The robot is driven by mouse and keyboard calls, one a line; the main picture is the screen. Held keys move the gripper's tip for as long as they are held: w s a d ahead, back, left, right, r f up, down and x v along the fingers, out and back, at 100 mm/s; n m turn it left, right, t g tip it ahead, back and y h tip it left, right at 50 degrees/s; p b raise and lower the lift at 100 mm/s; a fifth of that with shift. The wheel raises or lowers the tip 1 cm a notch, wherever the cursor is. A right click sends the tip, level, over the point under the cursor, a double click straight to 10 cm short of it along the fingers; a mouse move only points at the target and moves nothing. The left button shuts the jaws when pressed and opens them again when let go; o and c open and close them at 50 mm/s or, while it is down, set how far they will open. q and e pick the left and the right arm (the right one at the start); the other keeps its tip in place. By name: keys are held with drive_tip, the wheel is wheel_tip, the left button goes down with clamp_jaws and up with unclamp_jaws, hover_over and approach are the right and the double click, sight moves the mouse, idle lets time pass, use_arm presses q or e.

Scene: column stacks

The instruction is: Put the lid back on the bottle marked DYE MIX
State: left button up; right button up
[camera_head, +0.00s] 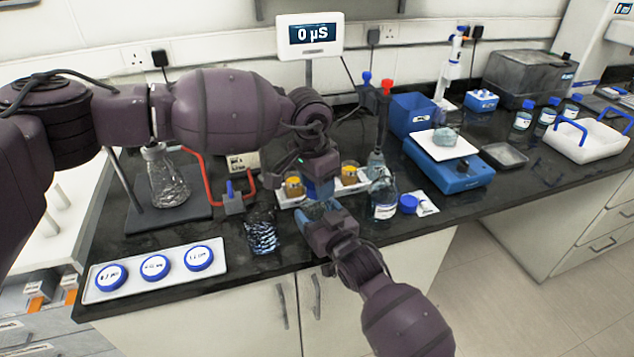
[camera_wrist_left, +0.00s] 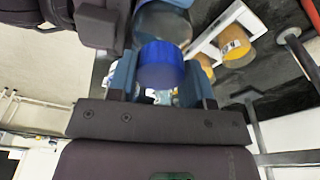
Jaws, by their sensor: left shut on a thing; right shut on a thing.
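My left gripper (camera_head: 318,178) comes down from above and is shut on a blue lid (camera_head: 320,189). In the left wrist view the lid (camera_wrist_left: 160,66) sits between the two fingers, against a clear bottle (camera_wrist_left: 160,24). My right gripper (camera_head: 322,214) reaches in from the front and is shut on this bottle, mostly hidden by the gripper. I cannot tell whether the lid is seated on its neck. No DYE MIX marking is readable. Another labelled bottle (camera_head: 384,203) stands to the right, with a loose blue lid (camera_head: 408,204) beside it.
A white tray with several blue lids (camera_head: 155,266) lies at the front left, near a dark patterned object (camera_head: 262,234). A flask (camera_head: 167,180) stands behind. Amber jars (camera_head: 293,185) stand close to my grippers. A blue balance (camera_head: 448,170) is to the right.

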use_arm(q)
drive_tip(key=o, duration=0.9)
drive_tip(key=shift+r, duration=0.1)
drive_tip(key=shift+r, duration=2.2)
drive_tip(key=shift+c, duration=0.2)
